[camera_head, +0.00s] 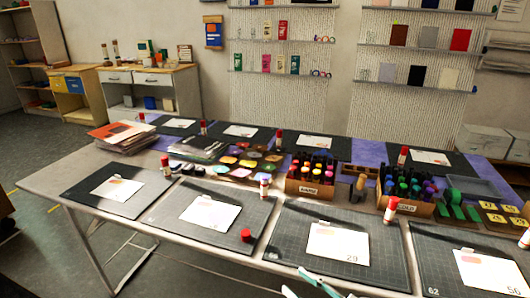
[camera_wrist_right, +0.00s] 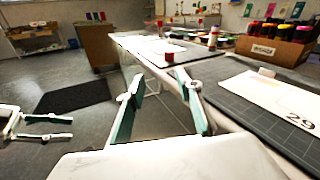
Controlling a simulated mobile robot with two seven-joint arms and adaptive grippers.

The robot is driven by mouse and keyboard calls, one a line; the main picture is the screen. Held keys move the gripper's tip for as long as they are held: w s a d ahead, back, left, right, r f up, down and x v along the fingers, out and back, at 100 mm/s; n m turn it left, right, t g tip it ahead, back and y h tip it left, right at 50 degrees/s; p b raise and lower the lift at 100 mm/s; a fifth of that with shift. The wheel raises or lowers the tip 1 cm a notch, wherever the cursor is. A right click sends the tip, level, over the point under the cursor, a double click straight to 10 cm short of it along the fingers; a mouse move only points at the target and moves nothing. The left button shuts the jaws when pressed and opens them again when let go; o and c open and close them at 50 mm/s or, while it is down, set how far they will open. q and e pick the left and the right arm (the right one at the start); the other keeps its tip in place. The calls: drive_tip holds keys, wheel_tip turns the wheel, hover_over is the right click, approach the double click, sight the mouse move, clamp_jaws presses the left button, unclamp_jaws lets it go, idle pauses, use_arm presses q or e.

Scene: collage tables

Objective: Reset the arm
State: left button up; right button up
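My right gripper (camera_head: 306,284) shows at the bottom edge of the head view, at the near edge of the collage table. In the right wrist view its two green-and-white fingers (camera_wrist_right: 160,96) stand wide apart with nothing between them. That gripper is beside the table edge, over the floor side. My left gripper (camera_wrist_right: 70,126) shows at the left edge of the right wrist view, with its two fingers apart and empty, over the floor. It does not show in the head view. Most of both arms is hidden.
The long table (camera_head: 55,181) holds dark cutting mats (camera_head: 290,231) with white sheets, glue sticks and bottle crates (camera_head: 311,190). A sheet marked 29 (camera_head: 338,242) lies nearest my right gripper. A red cap (camera_head: 246,235) stands on a mat. The floor left of the table is open.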

drive_tip(key=s+d+f+n+g+h, duration=0.1)
drive_tip(key=s+d+f+n+h, duration=0.3)
drive_tip(key=n, duration=1)
drive_tip(key=s+d+f+n+g+h, duration=0.1)
drive_tip(key=s+d+f+n+h, duration=0.4)
drive_tip(key=s+f+n, duration=0.6)
wheel_tip(320, 180, down, 4)
drive_tip(key=d+n, duration=0.2)
drive_tip(key=n, duration=0.2)
drive_tip(key=shift+d+n, duration=0.2)
drive_tip(key=shift+n, duration=0.1)
